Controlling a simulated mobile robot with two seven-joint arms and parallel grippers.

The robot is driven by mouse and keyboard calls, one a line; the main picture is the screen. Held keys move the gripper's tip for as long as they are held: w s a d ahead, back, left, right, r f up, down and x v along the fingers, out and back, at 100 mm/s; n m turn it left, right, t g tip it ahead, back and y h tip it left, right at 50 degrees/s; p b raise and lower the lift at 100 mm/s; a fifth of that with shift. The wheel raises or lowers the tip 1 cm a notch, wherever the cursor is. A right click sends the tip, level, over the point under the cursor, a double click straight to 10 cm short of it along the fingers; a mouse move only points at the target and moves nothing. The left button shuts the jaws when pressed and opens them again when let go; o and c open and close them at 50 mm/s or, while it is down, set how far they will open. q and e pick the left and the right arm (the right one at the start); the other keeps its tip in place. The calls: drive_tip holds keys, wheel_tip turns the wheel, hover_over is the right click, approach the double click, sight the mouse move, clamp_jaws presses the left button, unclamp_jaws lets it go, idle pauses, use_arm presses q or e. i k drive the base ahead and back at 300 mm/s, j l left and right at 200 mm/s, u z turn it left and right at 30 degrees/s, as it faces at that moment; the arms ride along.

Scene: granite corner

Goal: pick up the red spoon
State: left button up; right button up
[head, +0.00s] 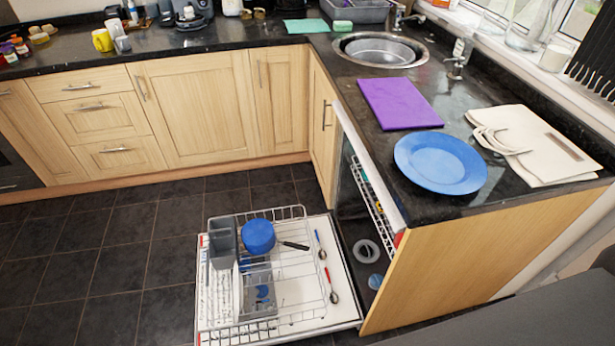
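The red spoon (329,279) lies in the open dishwasher at the bottom of the head view, near the right side of the lower rack (296,214). It has a red handle and a metal bowl end pointing toward the bottom of the picture. A similar blue-handled spoon (318,241) lies just above it in the picture, in line with it. I cannot tell whether the spoons rest on the rack wires or on the open door (345,306). Neither of my grippers is in view.
The rack also holds a blue pan (258,236) with a dark handle and a grey cutlery basket (222,237). On the worktop above are a blue plate (440,162), a purple board (400,103) and a cloth bag (535,143). The tiled floor (110,262) left of the door is clear.

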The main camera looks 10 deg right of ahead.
sight(333, 297)
drive_tip(key=k+l, duration=0.2)
drive_tip(key=l, duration=0.2)
drive_tip(key=k+l, duration=0.2)
drive_tip(key=l, duration=0.15)
drive_tip(key=k+l, duration=0.2)
drive_tip(key=l, duration=0.2)
drive_tip(key=z, duration=0.05)
